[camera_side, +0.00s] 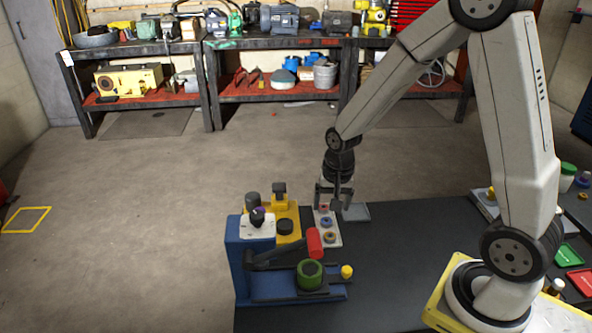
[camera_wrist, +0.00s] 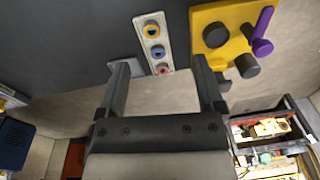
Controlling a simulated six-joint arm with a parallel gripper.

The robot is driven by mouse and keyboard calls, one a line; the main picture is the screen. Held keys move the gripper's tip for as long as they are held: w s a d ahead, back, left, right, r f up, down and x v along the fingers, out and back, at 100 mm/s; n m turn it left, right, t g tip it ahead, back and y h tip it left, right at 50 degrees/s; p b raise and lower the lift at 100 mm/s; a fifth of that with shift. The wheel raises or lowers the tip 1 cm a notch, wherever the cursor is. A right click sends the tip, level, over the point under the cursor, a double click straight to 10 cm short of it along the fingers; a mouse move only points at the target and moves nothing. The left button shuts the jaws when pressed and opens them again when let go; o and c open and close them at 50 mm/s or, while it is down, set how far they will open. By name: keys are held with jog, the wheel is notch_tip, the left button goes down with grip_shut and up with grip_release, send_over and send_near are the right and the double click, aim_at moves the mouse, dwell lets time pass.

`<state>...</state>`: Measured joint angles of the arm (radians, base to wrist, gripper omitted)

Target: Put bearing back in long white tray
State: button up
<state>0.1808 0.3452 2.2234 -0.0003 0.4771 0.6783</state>
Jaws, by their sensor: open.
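The long white tray (camera_side: 335,243) lies on the dark table under my gripper and holds three ring-shaped bearings in a row. It also shows in the wrist view (camera_wrist: 145,18). The yellow-orange bearing (camera_wrist: 152,30) is at one end, the blue bearing (camera_wrist: 157,51) in the middle and the red bearing (camera_wrist: 162,69) at the end nearest my gripper. My gripper (camera_side: 333,203) points down near the tray's red-bearing end. In the wrist view its two fingers (camera_wrist: 161,70) are wide apart, with nothing held between them.
A small grey plate (camera_side: 357,212) lies beside the tray. A yellow fixture (camera_side: 287,223) with dark cylinders stands on the other side; its purple part (camera_wrist: 263,35) shows in the wrist view. A blue bench unit (camera_side: 238,258) with a red-handled lever (camera_side: 314,242) and green ring (camera_side: 310,274) stands in front.

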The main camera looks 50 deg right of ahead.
jog(key=s+a+r+n+t, duration=0.1)
jog(key=s+a+r+n, duration=0.2)
jog(key=s+a+n, duration=0.3)
jog(key=s+n, duration=0.1)
jog(key=n, duration=0.2)
jog(key=shift+s+a+r+n, duration=0.2)
jog(key=shift+a+n, duration=0.05)
jog(key=shift+n, duration=0.15)
dwell(0.6)
